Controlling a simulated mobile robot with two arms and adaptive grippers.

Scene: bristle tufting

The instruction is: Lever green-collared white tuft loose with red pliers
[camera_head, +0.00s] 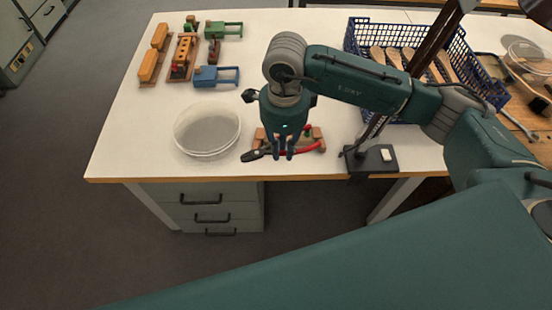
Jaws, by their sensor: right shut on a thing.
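My right gripper (283,152) points down near the front edge of the white table and is shut on the red pliers (308,149). The pliers lie sideways across the fingers, with their dark jaws (254,155) to the left and red handles to the right. A brown wooden block (318,134) is just behind the pliers, partly hidden by my gripper. Whether the pliers touch the block I cannot tell. A green-collared white tuft cannot be made out. My left gripper is not in view.
A round translucent dish (207,131) stands left of the pliers. A blue crate (352,37) with wooden pieces is at the back right. A dark stand base (373,160) is right.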

